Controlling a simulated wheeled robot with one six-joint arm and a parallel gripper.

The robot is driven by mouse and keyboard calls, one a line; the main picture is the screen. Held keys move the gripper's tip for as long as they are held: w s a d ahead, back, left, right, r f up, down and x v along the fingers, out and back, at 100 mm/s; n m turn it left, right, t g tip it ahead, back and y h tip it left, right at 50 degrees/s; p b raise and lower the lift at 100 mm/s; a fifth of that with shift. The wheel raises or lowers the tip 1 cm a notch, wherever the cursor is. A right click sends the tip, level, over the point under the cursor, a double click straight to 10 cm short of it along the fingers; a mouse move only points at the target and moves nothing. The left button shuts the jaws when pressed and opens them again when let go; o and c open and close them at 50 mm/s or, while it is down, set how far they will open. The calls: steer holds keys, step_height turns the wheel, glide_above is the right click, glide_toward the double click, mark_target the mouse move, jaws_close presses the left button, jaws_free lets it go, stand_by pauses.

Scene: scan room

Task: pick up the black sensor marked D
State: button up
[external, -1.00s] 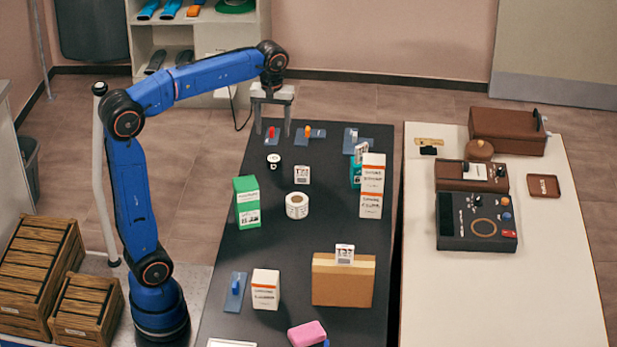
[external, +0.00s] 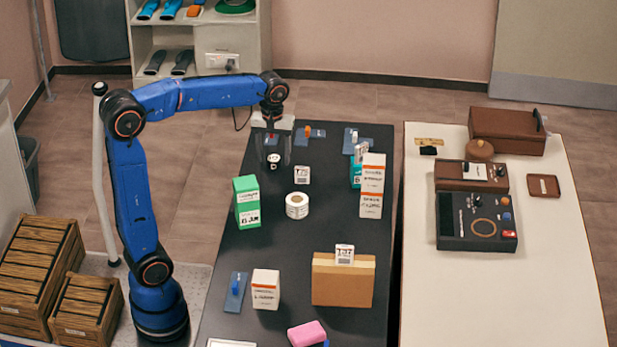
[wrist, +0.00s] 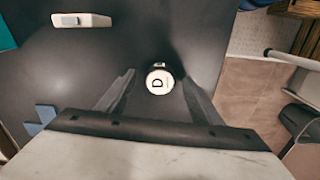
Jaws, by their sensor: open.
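The black sensor marked D stands on the dark table near its far left end. In the wrist view its white round top with the letter D (wrist: 158,81) shows between the two fingertips. In the wrist view my gripper's fingers (wrist: 159,78) lie to the left and right of the sensor with a gap on each side. The sensor's lower body is mostly hidden.
A white tag stand (external: 302,174), a label roll (external: 297,205) and a green box (external: 247,202) stand nearer on the table. Blue holders with red and orange knobs (external: 310,133) sit close to my gripper. White and orange boxes (external: 372,185) stand on the right.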

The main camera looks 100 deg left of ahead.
steer(key=c, duration=1.2)
